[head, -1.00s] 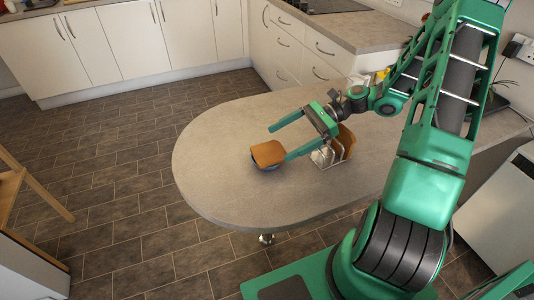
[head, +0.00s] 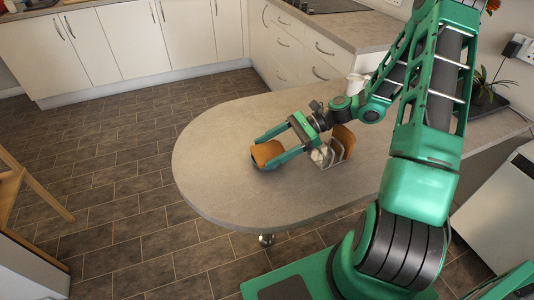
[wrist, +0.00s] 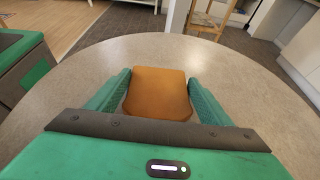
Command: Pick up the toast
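The toast (head: 266,152) is a brown slice lying on a small blue dish (head: 266,168) near the rounded end of the counter. My gripper (head: 262,153) is down at the toast, with one finger on each side of it. In the wrist view the toast (wrist: 158,93) sits between the two green fingers (wrist: 158,92). Narrow gaps seem to show beside the toast, so the fingers look open around it. The dish is mostly hidden under the toast.
A metal toast rack (head: 334,154) with more bread (head: 343,140) stands close to the right of the gripper. The grey counter (head: 215,170) is clear to the left. A potted plant (head: 484,88) is at the far right.

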